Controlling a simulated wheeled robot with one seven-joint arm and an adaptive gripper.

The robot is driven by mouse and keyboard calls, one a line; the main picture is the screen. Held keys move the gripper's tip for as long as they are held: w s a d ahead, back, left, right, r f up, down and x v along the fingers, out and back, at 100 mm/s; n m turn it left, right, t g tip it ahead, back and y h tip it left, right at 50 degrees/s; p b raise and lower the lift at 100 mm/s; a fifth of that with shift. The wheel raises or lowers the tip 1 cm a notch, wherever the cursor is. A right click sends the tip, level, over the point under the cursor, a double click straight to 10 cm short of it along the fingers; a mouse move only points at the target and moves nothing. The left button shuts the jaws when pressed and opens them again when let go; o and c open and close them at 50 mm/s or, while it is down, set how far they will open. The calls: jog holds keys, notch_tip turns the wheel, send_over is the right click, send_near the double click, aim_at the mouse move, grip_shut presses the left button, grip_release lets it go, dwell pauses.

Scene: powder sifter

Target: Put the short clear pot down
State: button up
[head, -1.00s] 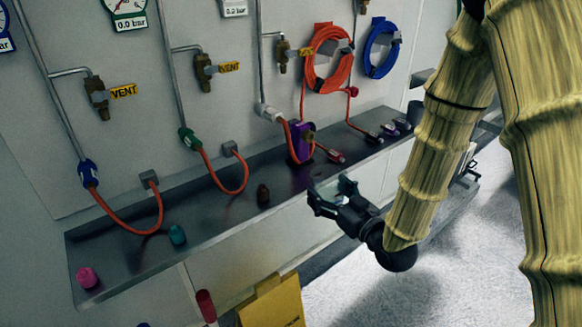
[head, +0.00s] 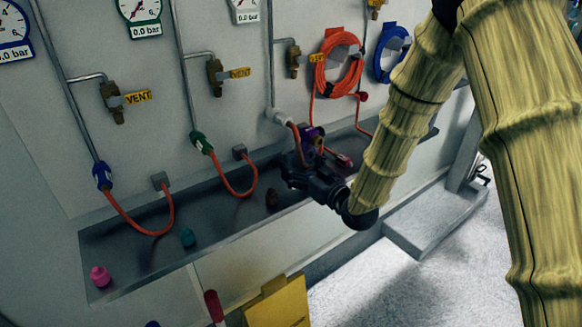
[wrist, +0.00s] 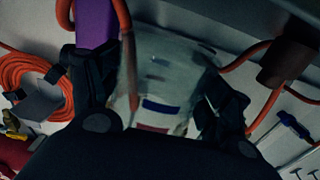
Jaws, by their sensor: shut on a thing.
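My gripper (head: 298,168) is over the metal shelf, just in front of the purple fitting (head: 311,138). In the wrist view the two black fingers of my gripper (wrist: 155,100) stand either side of a pale see-through body, which I take to be the short clear pot (wrist: 165,65); they are shut on it. Hoses and coloured marks show through or behind it, so its edges are hard to make out. In the head view the pot cannot be made out. I cannot tell whether its base touches the shelf.
The metal shelf (head: 140,262) runs along the wall. On it are a pink cap (head: 100,276), a teal cap (head: 188,237) and a brown cap (head: 271,199). Orange hoses (head: 235,190) loop onto it near my gripper. A yellow item (head: 277,303) stands below in front.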

jog(key=shift+p+x, duration=0.35)
jog(key=shift+x, duration=2.05)
jog(key=shift+s+f+p, duration=0.1)
jog(key=shift+f+p, duration=0.3)
jog(key=shift+f, duration=1.35)
jog(key=shift+f, duration=0.1)
jog(key=o, duration=0.9)
jog(key=shift+o, duration=0.2)
jog(key=b+v, duration=0.2)
jog(key=v, duration=1)
